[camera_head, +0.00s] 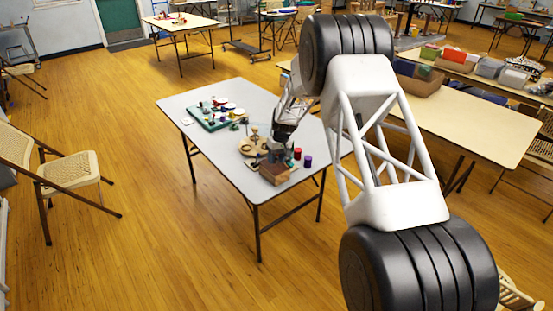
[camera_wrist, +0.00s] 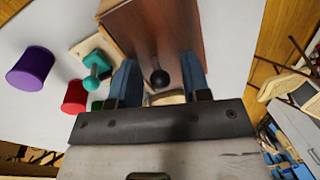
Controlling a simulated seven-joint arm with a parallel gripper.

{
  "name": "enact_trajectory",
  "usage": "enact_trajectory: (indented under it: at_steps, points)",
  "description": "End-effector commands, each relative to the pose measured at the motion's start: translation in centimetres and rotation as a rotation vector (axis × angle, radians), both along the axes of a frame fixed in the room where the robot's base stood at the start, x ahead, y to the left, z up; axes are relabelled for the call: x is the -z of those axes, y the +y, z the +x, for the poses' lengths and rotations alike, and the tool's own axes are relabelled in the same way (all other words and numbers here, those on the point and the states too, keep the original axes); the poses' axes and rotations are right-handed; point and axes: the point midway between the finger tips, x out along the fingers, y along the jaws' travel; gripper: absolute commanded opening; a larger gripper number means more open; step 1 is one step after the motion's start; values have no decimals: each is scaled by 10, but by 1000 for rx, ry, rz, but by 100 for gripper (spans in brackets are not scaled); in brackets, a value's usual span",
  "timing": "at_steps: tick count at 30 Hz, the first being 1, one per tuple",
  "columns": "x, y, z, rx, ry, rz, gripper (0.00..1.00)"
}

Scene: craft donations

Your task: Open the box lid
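A reddish-brown wooden box (camera_wrist: 150,28) shows in the wrist view, running from the top edge down toward my fingers. A dark round knob (camera_wrist: 160,77) stands on its near part. In the head view the box (camera_head: 274,174) sits near the front corner of the grey table. My gripper (camera_wrist: 158,68) has its two blue fingers well apart, one on each side of the knob in the picture. Nothing is clasped. Whether the fingertips are level with the knob I cannot tell. In the head view my gripper (camera_head: 279,150) is above the box and partly hides it.
A purple spool-like piece (camera_wrist: 30,70), a red one (camera_wrist: 75,96) and a teal knobbed piece (camera_wrist: 97,66) stand left of the box in the wrist view. A green board (camera_head: 208,123) with small items lies farther back on the grey table (camera_head: 195,97). The table's front-left area is clear.

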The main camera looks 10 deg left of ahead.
Motion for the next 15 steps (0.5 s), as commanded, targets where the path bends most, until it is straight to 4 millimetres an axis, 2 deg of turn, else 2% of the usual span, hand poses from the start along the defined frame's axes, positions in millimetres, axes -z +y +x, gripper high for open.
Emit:
enact_trajectory:
  at_steps: [1, 8, 15]
  points:
    - [0, 0, 0, 0, 0, 0, 35]
    - [0, 0, 0, 0, 0, 0, 0]
    - [0, 1, -1, 0, 0, 0, 0]
